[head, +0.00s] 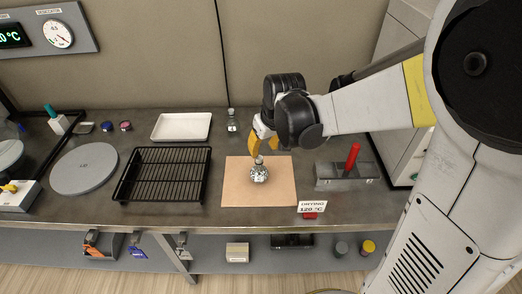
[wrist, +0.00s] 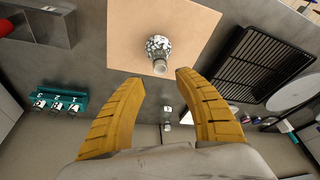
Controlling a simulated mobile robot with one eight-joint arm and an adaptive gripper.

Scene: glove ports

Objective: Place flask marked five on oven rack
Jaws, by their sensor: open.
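A round flask (head: 259,174) with a silvery, foil-like body stands on a tan board (head: 232,196). In the wrist view the flask (wrist: 159,47) shows its pale neck towards me; I cannot read a number on it. My gripper (head: 262,150) is above and just behind this flask in the head view. In the wrist view its yellow fingers (wrist: 160,78) are spread, with the neck just beyond the tips and nothing between them. The black wire rack (head: 163,175) lies empty on the bench, left of the board; it also shows in the wrist view (wrist: 267,62).
A small clear bottle (head: 232,121) stands behind the board. A white tray (head: 181,127) and grey disc (head: 84,168) lie leftward. A metal box (head: 347,177) with a red handle is right. A teal holder (wrist: 60,103) carries numbered vessels. Bench between rack and board is clear.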

